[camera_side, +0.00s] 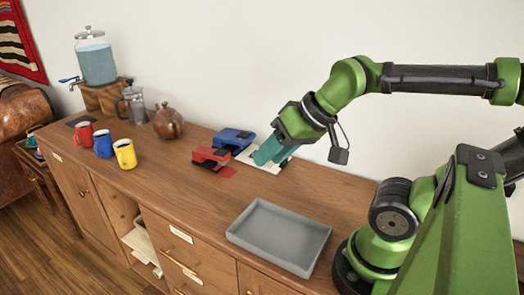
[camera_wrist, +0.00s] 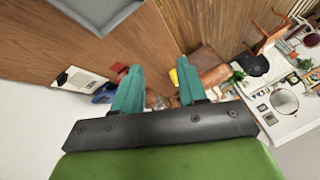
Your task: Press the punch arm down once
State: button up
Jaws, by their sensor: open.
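A red hole punch (camera_side: 209,156) and a blue hole punch (camera_side: 234,138) stand side by side on the wooden cabinet top. Each has a flat sheet or base beside it on the right. My gripper (camera_side: 266,155) has teal fingers and is to the right of both punches, seemingly a little above the top. In the wrist view the fingers are apart with nothing held between them (camera_wrist: 160,76). Small parts of the red punch (camera_wrist: 120,72) and the blue punch (camera_wrist: 103,96) show by the left finger. The finger hides some of them.
A grey tray (camera_side: 243,239) lies near the front edge. A white paper (camera_side: 245,158) lies beneath my fingers. Red (camera_side: 83,137), blue (camera_side: 103,144) and yellow (camera_side: 125,154) mugs, a brown teapot (camera_side: 167,123) and a water dispenser (camera_side: 96,62) stand at left.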

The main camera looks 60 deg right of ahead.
jog(key=shift+w+d+f, duration=0.1)
jog(key=shift+d+f, duration=0.05)
jog(key=c, duration=0.4)
jog(key=shift+w+d+f+m+g, duration=0.5)
jog(key=shift+w+d+f, duration=0.15)
jog(key=shift+d+f, duration=0.05)
grip_shut()
jog(key=w+d+f+n+g+h, duration=0.1)
jog(key=w+d+f, duration=0.3)
jog(key=w+d, duration=0.8)
jog(key=w+d+f+n+g+h, duration=0.1)
jog(key=w+d+f+n, duration=0.3)
jog(key=w+d, duration=0.8)
jog(key=d+g, duration=0.1)
jog(key=d, duration=0.4)
jog(key=shift+w+d, duration=0.2)
